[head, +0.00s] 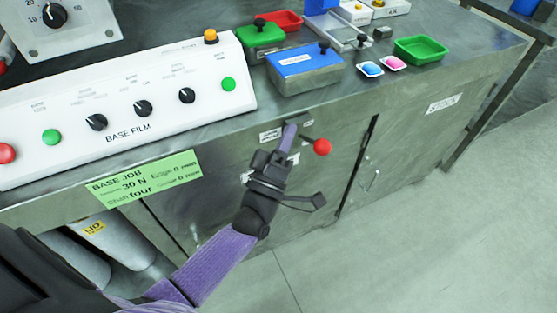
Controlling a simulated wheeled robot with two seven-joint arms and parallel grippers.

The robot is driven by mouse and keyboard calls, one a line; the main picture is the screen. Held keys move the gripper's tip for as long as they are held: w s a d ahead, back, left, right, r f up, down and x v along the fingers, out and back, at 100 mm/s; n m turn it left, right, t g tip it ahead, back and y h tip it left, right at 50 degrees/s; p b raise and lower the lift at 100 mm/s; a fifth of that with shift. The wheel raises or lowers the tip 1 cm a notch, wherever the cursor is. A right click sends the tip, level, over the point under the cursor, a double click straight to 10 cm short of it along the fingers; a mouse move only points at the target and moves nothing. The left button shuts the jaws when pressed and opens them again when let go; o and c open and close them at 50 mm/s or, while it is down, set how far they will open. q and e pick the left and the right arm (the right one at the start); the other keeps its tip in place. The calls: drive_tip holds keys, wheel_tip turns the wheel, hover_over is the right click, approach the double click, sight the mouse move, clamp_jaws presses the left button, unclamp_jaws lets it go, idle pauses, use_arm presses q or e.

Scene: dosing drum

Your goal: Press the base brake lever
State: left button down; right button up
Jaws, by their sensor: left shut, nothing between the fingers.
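The base brake lever shows as a red ball knob (321,147) on a short thin rod at the cabinet front, just below the counter edge. My left gripper (289,135) is shut and empty. It reaches up from the lower left, and its fingertips are just left of the knob, by the rod and a dark mount (298,121). The gripper hides part of the lever's mounting. I cannot tell whether the fingers touch the rod. My right gripper is not in view.
A white BASE FILM panel (130,105) with knobs and buttons stands on the counter. A green job card (145,178) hangs at its front edge. Blue, green and red containers stand farther back. The floor (430,240) at the right is clear.

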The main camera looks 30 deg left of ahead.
sight(312, 142)
use_arm(q)
drive_tip(key=d, duration=0.1)
drive_tip(key=d+f+b, duration=0.1)
drive_tip(key=w+d, duration=0.1)
drive_tip(key=shift+w+d+f+b, duration=0.1)
drive_tip(key=shift+d+f+b, duration=0.05)
drive_tip(key=shift+f+b, duration=0.15)
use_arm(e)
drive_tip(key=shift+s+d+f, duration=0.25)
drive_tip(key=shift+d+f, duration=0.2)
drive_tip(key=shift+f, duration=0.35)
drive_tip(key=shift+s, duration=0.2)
use_arm(q)
drive_tip(key=shift+d+f+m+h+b, duration=0.15)
drive_tip(key=shift+f+m+h+b, duration=0.25)
drive_tip(key=shift+m+b, duration=0.2)
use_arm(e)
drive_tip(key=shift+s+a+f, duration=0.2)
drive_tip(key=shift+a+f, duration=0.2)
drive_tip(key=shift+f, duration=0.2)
